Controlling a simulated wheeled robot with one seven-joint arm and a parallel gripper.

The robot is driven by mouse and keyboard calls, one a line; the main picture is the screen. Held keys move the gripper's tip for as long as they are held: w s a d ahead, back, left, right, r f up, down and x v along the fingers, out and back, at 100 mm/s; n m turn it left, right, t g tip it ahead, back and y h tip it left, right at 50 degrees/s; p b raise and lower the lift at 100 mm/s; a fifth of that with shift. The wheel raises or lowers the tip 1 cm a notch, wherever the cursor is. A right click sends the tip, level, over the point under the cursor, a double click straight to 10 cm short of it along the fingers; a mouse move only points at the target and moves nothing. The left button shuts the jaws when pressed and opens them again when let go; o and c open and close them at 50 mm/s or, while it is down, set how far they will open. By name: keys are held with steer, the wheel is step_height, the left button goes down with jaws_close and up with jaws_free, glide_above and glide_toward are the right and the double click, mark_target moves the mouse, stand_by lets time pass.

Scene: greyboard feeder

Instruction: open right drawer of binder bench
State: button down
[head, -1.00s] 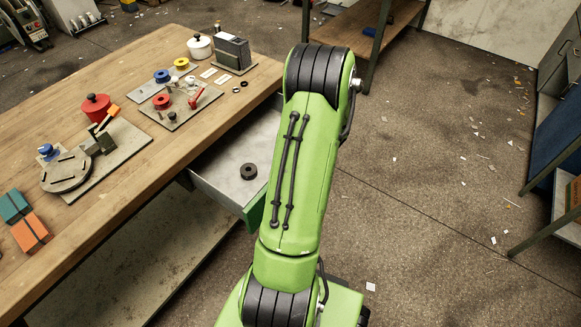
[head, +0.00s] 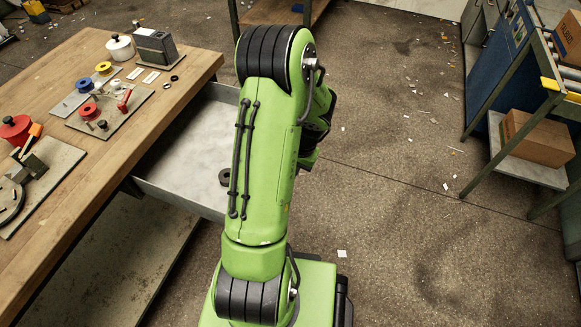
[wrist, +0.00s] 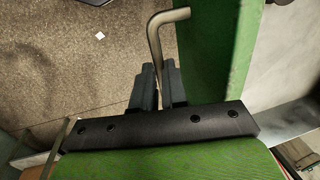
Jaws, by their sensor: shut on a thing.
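The right drawer (head: 185,165) of the binder bench (head: 140,110) stands pulled out from under the bench top, its grey inside open to view. Its front is hidden behind my arm in the head view. In the wrist view the green drawer front (wrist: 208,45) runs down the picture, with the bent metal handle (wrist: 156,40) beside it. My gripper (wrist: 160,72) is shut on the handle, with one dark finger on each side of the bar. My gripper is hidden in the head view.
A dark ring (head: 224,177) lies in the drawer, partly behind my arm. Spools, a red pot (head: 15,128) and small fixtures stand on the bench top. A rack with cardboard boxes (head: 537,137) stands at the right. The floor between is mostly clear.

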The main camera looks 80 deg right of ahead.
steer(key=c, duration=1.2)
jaws_free()
steer(key=shift+o, duration=0.2)
steer(key=s+r+p, duration=0.3)
steer(key=r+p, duration=0.2)
steer(key=r, duration=1)
steer(key=shift+a+r, duration=0.25)
steer(key=shift+a, duration=0.1)
